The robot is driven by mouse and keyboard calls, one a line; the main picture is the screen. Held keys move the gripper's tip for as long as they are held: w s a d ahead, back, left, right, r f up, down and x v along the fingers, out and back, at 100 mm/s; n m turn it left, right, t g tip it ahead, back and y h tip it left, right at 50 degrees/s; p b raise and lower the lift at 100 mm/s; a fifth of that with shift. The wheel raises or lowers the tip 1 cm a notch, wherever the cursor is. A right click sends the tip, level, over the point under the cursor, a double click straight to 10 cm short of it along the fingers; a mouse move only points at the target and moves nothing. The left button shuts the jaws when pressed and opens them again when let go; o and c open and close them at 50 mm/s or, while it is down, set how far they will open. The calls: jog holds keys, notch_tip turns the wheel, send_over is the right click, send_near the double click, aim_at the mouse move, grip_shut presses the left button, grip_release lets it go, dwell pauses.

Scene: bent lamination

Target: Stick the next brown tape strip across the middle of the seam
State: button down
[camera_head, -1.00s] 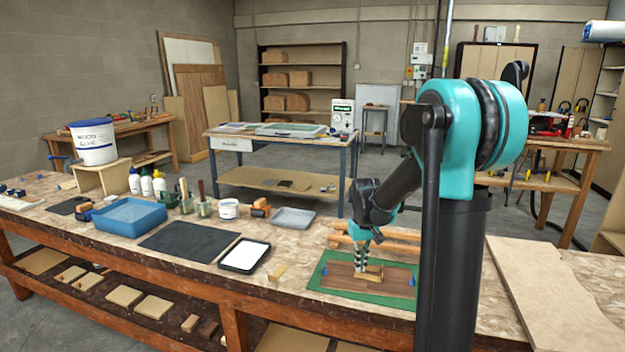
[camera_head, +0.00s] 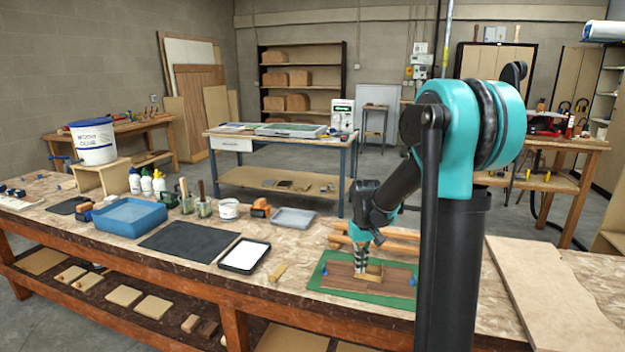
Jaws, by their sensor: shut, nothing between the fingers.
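A dark brown wood panel (camera_head: 399,284) lies on a green mat (camera_head: 338,289) on the bench. The seam in it is too small to make out. My gripper (camera_head: 361,271) points down over the panel's middle, shut and with nothing held. A tan strip-like piece (camera_head: 374,272) is right beside and under the fingertips; I cannot tell if it lies flat on the panel. Another small tan strip (camera_head: 278,271) lies on the bench left of the mat. Small blue items (camera_head: 411,281) sit at the panel's ends.
A white-topped black tray (camera_head: 244,256) and a dark mat (camera_head: 190,241) lie to the left. Wooden bars (camera_head: 393,236) lie behind the mat. A blue basin (camera_head: 130,217), bottles, brush pots and a grey tray (camera_head: 294,218) stand farther left. A pale board (camera_head: 552,300) lies at right.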

jog(key=shift+f, duration=0.8)
dwell(0.5)
jog(key=shift+r, duration=3.55)
jog(key=shift+m+t, duration=0.5)
jog(key=shift+t, duration=0.4)
jog(key=s+f, duration=0.1)
jog(key=s, duration=0.2)
jog(key=s+d+f, duration=0.1)
jog(key=s, duration=0.2)
jog(key=s+d+f, duration=0.1)
jog(key=s, duration=0.2)
jog(key=shift+s+d+f, duration=0.15)
jog(key=shift+s, duration=0.25)
jog(key=s+d+f+m+t, duration=0.1)
jog(key=s+f, duration=0.5)
jog(key=s, duration=0.6)
jog(key=shift+d+f+t, duration=0.2)
jog(key=shift+d+t, duration=0.2)
jog(key=shift+t, duration=0.3)
